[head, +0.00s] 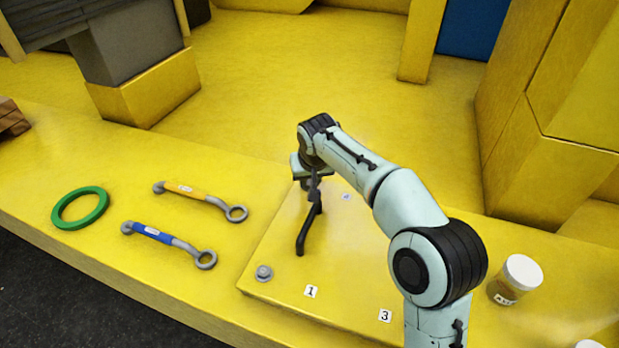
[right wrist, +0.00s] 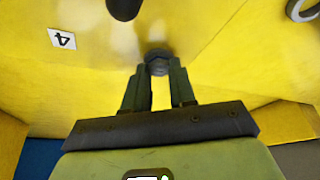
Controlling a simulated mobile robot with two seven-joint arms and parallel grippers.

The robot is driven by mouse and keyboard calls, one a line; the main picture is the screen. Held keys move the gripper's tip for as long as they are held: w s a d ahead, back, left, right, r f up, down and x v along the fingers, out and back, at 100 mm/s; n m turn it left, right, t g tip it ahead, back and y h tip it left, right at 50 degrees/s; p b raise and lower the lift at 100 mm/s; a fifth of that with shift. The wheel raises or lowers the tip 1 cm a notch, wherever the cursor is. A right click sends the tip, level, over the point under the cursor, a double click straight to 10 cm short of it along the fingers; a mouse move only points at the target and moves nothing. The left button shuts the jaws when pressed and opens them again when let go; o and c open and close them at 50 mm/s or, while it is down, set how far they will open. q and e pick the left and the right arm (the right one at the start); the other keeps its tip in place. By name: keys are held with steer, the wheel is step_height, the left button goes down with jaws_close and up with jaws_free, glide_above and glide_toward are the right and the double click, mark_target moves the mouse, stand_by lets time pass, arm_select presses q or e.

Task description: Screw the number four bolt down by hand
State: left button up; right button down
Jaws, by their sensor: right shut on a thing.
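The number four bolt (right wrist: 158,60) shows as a dark hex head in the right wrist view, beside the white label 4 (right wrist: 62,39). My right gripper (right wrist: 158,75) has its two fingertips at either side of the bolt head, shut on it. In the head view my right gripper (head: 314,187) points down at the far part of the yellow plate (head: 345,255), and its wrist hides the bolt. How far the bolt stands out of the plate cannot be told. My left gripper is not in view.
A dark bent handle (head: 304,232) rises just in front of my right gripper. Another bolt (head: 264,272) sits near label 1 (head: 310,291); label 3 (head: 385,316) is to its right. Two wrenches, orange (head: 190,192) and blue (head: 160,237), and a green ring (head: 80,207) lie left. A white-capped jar (head: 520,275) stands right.

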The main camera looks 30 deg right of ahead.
steer(key=c, duration=0.9)
jaws_free()
steer(key=shift+r, duration=0.1)
steer(key=p+v, duration=0.1)
steer(key=v, duration=1.2)
steer(key=shift+s+r, duration=0.15)
